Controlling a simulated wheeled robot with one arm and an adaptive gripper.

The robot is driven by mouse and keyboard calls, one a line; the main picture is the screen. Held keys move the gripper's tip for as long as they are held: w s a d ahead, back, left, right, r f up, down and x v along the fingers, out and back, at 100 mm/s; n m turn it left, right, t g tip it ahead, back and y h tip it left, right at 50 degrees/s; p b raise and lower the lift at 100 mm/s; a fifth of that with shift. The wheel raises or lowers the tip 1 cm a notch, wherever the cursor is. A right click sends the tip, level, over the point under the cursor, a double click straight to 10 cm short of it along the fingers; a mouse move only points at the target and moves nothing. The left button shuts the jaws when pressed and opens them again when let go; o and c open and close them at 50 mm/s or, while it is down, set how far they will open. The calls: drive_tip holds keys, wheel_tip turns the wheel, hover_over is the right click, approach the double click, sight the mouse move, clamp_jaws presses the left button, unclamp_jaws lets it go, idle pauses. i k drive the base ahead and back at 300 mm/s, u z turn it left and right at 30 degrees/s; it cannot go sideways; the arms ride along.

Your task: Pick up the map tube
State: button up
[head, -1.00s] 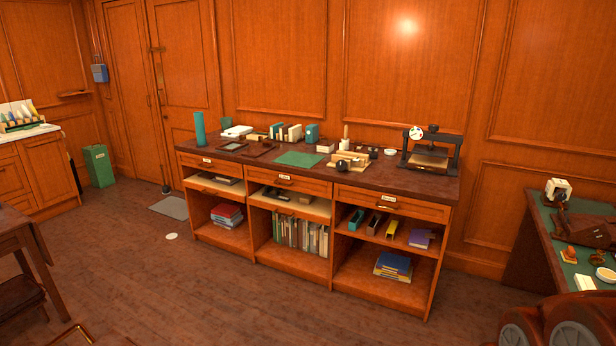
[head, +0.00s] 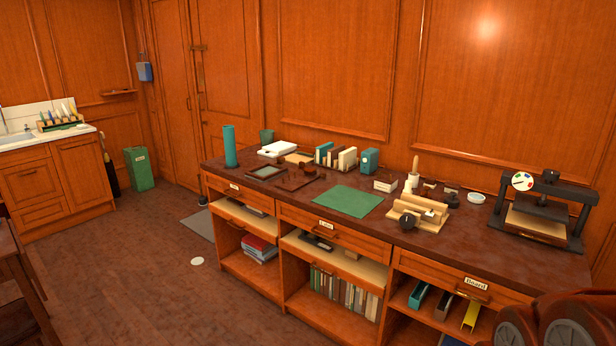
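A teal upright cylinder that looks like the map tube (head: 230,147) stands at the left end of the dark worktop (head: 456,240). It is upright and nothing touches it from my side. My gripper is not in view. A reddish-brown rounded part at the lower right corner looks like part of my own body, and it hides the right end of the cabinet below the worktop.
On the worktop are a green mat (head: 345,201), a wooden jig (head: 419,212), a black press (head: 541,208) and several small boxes and books. A green bin (head: 139,169) stands by the left wall. The floor (head: 150,260) left of the cabinet is mostly clear, with a white disc (head: 197,261) on it.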

sight(232, 163)
drive_tip(key=u, duration=0.45)
drive_tip(key=i, duration=2.1)
drive_tip(key=u, duration=1.1)
drive_tip(key=i, duration=1.75)
drive_tip(key=u, duration=0.4)
